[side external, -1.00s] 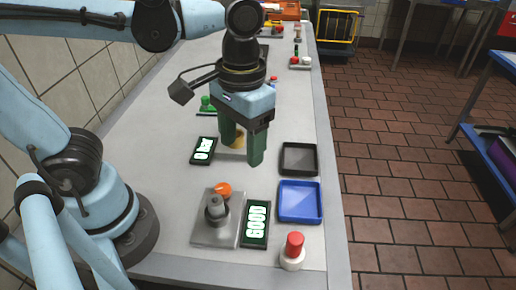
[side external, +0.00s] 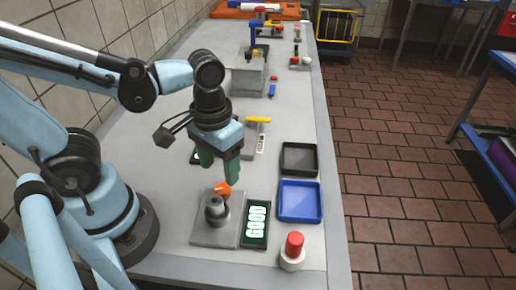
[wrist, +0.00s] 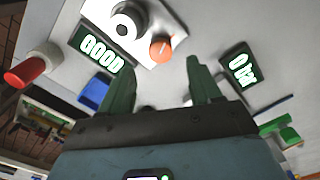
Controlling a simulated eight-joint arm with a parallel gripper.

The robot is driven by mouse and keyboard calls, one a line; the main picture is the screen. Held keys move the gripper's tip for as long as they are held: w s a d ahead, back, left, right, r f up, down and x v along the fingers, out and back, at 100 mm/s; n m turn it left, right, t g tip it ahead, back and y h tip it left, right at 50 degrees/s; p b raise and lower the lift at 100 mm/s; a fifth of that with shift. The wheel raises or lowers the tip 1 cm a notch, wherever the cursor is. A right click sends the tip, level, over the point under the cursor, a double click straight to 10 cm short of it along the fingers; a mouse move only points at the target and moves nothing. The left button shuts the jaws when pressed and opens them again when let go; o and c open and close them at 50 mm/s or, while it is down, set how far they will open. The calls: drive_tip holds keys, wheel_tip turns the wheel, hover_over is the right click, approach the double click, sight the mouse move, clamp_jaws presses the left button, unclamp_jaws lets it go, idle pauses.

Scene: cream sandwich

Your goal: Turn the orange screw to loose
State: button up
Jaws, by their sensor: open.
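The orange screw (side external: 223,188) is a small knob on the grey metal plate (side external: 208,234), beside a grey round fitting (side external: 216,209). It also shows in the wrist view (wrist: 161,47), on the plate's corner, ahead of the fingertips. My gripper (side external: 228,178) has green fingers pointing down and sits just above and behind the screw in the side view. In the wrist view the two fingers (wrist: 158,70) are apart with nothing between them. Whether a finger touches the screw I cannot tell.
A display reading GOOD (side external: 256,224) lies right of the plate. A display reading 0 bar (wrist: 240,70) shows in the wrist view. A blue tray (side external: 300,218), a black tray (side external: 299,174) and a red-capped white bottle (side external: 292,255) stand to the right. A yellow-handled part (side external: 257,120) is behind.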

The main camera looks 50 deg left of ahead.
sight(222, 189)
drive_tip(key=shift+f, duration=2.95)
drive_tip(key=shift+c, duration=0.3)
drive_tip(key=c, duration=1)
